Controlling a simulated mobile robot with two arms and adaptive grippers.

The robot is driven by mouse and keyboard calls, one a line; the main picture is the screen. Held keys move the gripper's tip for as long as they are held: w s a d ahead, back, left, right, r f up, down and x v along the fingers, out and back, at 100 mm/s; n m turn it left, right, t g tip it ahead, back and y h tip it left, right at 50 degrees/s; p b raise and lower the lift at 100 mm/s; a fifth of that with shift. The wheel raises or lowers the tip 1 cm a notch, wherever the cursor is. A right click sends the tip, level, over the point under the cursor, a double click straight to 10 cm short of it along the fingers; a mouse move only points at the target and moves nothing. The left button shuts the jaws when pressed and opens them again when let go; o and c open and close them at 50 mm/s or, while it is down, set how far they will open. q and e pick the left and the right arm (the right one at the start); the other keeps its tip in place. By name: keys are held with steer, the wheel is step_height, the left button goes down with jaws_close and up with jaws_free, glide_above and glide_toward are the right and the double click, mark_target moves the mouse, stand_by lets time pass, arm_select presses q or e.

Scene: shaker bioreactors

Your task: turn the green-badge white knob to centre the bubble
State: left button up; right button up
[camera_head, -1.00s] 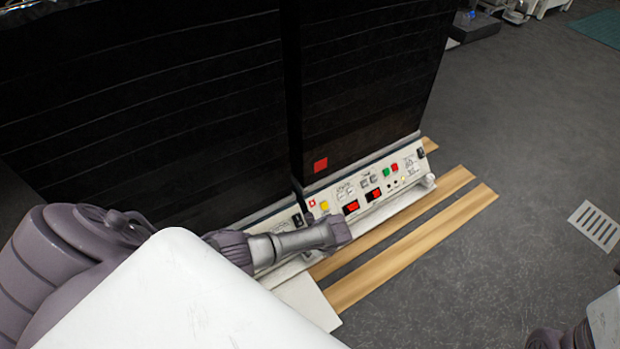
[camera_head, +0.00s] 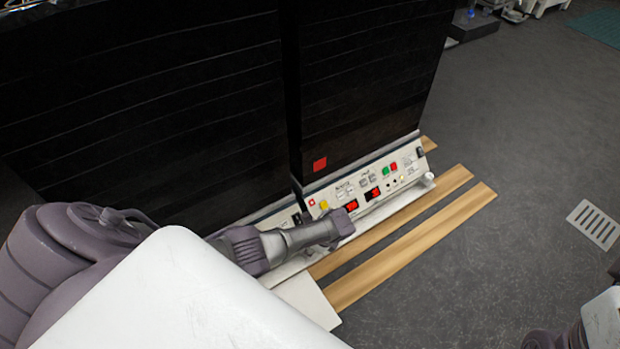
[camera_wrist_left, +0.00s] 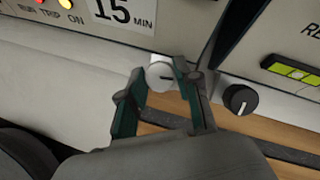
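A white knob (camera_wrist_left: 158,77) with a short dark mark on its face is on the front edge of the pale cabinet in the left wrist view. No green badge can be made out on it. My left gripper (camera_wrist_left: 160,70) has its two fingers apart, one on each side of this knob; firm contact does not show. A spirit level with a yellow-green vial (camera_wrist_left: 295,71) is at the right. A pale bubble shows in it, but its exact position is too small to judge. In the head view, my own wrist hides the knob and fingertips.
A black knob (camera_wrist_left: 240,99) with a white line is right of the white knob. The control panel (camera_head: 333,190) carries red displays and coloured buttons below the dark cabinets (camera_head: 365,75). Wooden strips (camera_head: 430,240) lie on the floor in front. Open floor (camera_head: 520,150) is at the right.

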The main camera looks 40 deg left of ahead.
arm_select(q)
steer(key=o, duration=0.4)
steer(key=v, duration=1.2)
